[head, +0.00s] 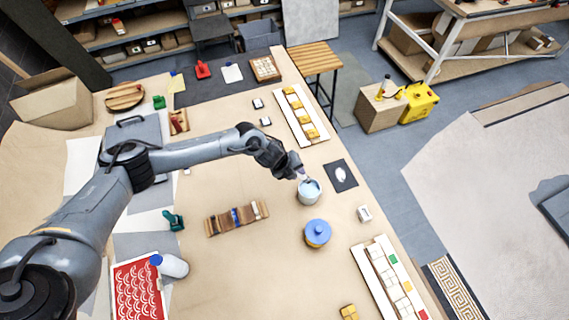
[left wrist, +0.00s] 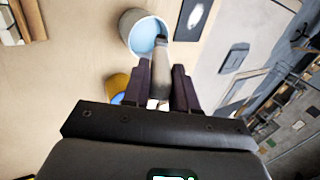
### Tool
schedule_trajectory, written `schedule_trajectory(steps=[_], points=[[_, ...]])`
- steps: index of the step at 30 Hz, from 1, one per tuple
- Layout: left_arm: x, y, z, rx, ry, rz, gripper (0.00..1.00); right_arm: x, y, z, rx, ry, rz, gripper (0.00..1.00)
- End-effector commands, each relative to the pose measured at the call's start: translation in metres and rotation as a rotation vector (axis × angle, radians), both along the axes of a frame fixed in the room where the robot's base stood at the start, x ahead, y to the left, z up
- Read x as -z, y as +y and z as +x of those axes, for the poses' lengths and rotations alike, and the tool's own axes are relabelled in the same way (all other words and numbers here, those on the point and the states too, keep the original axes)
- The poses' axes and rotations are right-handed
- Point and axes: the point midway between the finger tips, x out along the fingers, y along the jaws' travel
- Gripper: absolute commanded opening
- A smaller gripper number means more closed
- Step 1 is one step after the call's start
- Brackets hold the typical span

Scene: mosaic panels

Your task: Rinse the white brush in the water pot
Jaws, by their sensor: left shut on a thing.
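The water pot (head: 309,196) is a light grey-blue round pot with pale blue water, standing on the table near its right edge. It also shows at the top of the left wrist view (left wrist: 133,32). My left gripper (head: 297,172) is just above the pot's far rim, shut on the white brush (head: 302,175). Only a small pale part of the brush shows below the fingers, pointing down toward the pot's mouth. The fingers hide most of the brush, and I cannot tell whether its tip touches the water. My right gripper is not in view.
A blue-topped pot (head: 317,232) stands close in front of the water pot. A dark card with a white shape (head: 341,175) lies to its right. A wooden rack (head: 237,217) lies to the left. Trays of tiles (head: 386,280) line the table's right side. Bare table lies between.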

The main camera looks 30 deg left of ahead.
Motion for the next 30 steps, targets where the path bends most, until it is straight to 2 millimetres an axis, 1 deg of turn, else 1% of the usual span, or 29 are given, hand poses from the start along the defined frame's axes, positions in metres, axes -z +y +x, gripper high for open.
schedule_trajectory(steps=[1,3,8,13,20,30], points=[[0.001,-0.005,-0.005,0.008,-0.011,-0.011,0.0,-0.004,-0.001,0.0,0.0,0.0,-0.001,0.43],[0.002,-0.008,-0.007,0.011,-0.03,-0.024,0.0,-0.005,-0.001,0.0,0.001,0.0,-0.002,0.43],[0.002,-0.011,-0.009,0.013,-0.07,-0.052,0.0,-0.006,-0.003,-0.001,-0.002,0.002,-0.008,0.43],[0.007,-0.011,-0.009,0.014,-0.088,-0.064,0.0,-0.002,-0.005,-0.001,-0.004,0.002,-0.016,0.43],[0.022,-0.011,-0.009,0.014,-0.089,-0.065,0.0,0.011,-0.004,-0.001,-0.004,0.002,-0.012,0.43],[0.052,-0.01,-0.008,0.013,-0.089,-0.065,0.0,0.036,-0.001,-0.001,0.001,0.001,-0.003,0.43]])
